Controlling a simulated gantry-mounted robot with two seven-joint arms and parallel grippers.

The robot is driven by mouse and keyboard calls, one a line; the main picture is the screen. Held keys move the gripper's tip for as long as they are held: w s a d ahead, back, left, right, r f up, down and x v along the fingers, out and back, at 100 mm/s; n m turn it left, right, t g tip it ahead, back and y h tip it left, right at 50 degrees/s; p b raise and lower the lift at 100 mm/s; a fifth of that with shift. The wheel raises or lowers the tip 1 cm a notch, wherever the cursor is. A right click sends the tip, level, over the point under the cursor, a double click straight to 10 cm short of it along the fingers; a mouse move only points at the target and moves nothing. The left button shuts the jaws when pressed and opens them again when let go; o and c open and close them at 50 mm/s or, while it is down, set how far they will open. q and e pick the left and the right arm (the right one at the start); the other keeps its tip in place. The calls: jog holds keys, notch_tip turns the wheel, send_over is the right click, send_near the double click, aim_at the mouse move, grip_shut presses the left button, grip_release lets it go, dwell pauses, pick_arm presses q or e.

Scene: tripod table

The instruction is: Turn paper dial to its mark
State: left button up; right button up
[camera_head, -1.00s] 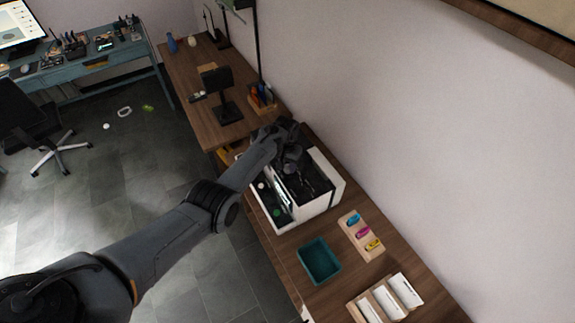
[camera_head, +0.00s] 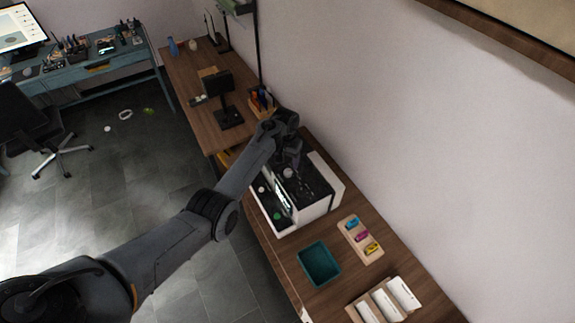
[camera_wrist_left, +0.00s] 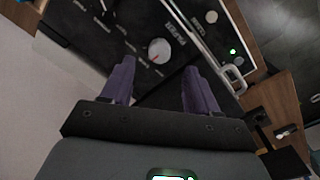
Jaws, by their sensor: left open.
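The paper dial (camera_wrist_left: 158,49) is a round white knob with a red pointer line, set in the dark panel of the white machine (camera_head: 322,205). It also shows in the head view as a small white disc (camera_head: 287,173). The dial appears just beyond and between the fingertips, with nothing held. In the head view the left gripper (camera_head: 290,158) is over the panel's far part. My right gripper is out of view.
A metal handle (camera_wrist_left: 233,79) and a green light (camera_wrist_left: 233,51) are on the machine near the right finger. A teal tray (camera_head: 320,264) and a wooden holder with colored pieces (camera_head: 360,238) stand nearer on the table. A wall borders the right side.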

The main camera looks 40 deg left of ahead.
aim_at(287, 171)
pick_arm(q)
jog(key=shift+r, duration=2.55)
